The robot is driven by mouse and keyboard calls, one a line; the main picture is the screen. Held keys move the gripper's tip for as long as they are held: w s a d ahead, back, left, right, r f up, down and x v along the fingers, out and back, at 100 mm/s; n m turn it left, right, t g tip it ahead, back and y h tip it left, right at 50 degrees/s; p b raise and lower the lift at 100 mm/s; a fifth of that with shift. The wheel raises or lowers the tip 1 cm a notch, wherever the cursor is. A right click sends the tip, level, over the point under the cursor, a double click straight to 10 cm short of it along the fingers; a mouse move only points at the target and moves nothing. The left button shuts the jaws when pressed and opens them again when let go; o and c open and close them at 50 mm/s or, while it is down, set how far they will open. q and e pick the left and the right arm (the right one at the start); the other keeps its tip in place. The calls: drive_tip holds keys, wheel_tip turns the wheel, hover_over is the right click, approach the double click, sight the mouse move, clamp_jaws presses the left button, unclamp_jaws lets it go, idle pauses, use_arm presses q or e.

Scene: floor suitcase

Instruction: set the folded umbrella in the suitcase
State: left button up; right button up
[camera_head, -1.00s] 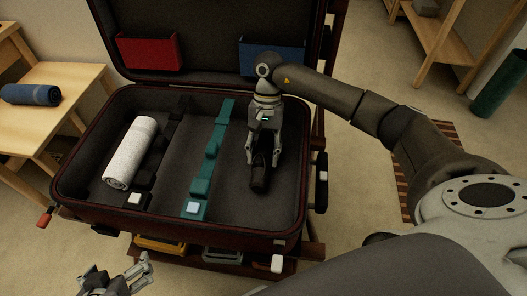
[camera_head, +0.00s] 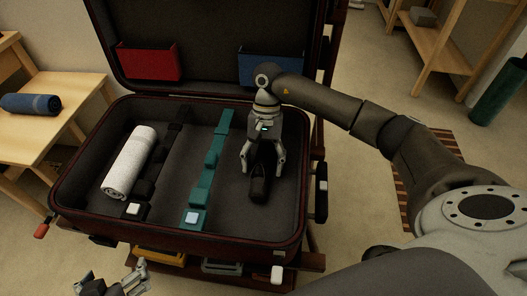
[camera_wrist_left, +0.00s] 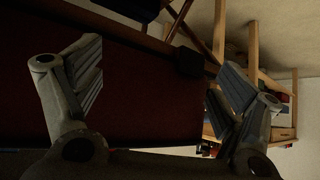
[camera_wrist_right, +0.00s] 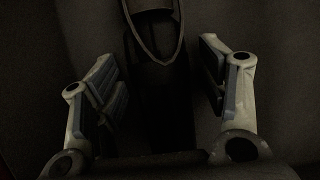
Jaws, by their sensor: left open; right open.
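The folded black umbrella (camera_head: 260,184) lies inside the open suitcase (camera_head: 178,231), in its right part, to the right of the teal strap. In the right wrist view the dark umbrella (camera_wrist_right: 163,95) lies between the spread fingers, with a wrist loop at its top. My right gripper (camera_head: 263,168) is open over the umbrella, one finger on each side, and gaps show between fingers and umbrella. My left gripper (camera_head: 127,284) is open and empty, low in front of the suitcase. In the left wrist view its fingers (camera_wrist_left: 150,95) are apart before a dark red surface.
A white rolled towel (camera_head: 129,162) lies in the suitcase's left part by a black strap (camera_head: 155,165). A teal strap (camera_head: 211,160) crosses the middle. The raised lid holds a red pocket (camera_head: 148,62) and a blue pocket (camera_head: 270,62). A blue roll (camera_head: 30,104) lies on the left table.

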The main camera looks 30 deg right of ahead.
drive_tip(key=shift+r, duration=0.1)
use_arm(q)
drive_tip(key=s+a+f+g+y+p, duration=0.1)
drive_tip(key=s+a+f+g+p, duration=0.1)
drive_tip(key=s+g, duration=0.3)
drive_tip(key=s+a+f, duration=0.1)
drive_tip(key=s, duration=0.3)
drive_tip(key=shift+f, duration=0.35)
use_arm(e)
drive_tip(key=v, duration=1.2)
